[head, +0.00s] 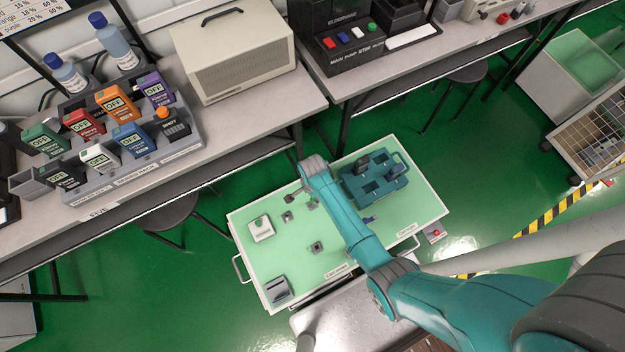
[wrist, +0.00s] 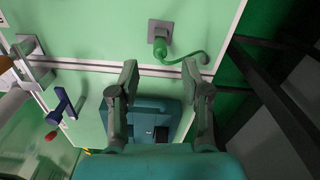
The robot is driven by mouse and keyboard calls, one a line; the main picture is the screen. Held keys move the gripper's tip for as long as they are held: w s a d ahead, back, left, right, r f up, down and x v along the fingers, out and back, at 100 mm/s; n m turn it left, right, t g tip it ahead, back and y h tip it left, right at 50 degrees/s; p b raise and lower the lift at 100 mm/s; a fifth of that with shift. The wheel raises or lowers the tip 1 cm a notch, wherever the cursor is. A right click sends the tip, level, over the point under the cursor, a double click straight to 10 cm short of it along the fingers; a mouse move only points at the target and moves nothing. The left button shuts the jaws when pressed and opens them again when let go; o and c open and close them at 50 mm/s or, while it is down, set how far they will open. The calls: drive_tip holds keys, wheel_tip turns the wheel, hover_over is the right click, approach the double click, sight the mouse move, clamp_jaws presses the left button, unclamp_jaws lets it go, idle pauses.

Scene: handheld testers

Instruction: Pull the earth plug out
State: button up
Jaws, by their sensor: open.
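A green plug (wrist: 160,48) sits in a square grey socket (wrist: 161,29) in the wrist view, and a green lead curves from it to the right. My gripper (wrist: 160,75) is open, with its two fingers on either side below the plug in the picture and nothing held between them. The fingertips appear apart from the plug. In the head view my gripper (head: 303,197) is over the light green cart top (head: 330,268), near small grey sockets (head: 287,216). The plug cannot be made out clearly in the head view.
A teal holder (head: 372,180) stands on the cart top to the right of my arm. A white box with a green button (head: 261,228) and a grey device (head: 277,290) lie on the left. A bench with several handheld testers (head: 128,138) stands beyond the cart.

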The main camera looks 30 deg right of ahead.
sight(312, 201)
drive_tip(key=shift+f, duration=3.1)
drive_tip(key=c, duration=0.9)
clamp_jaws()
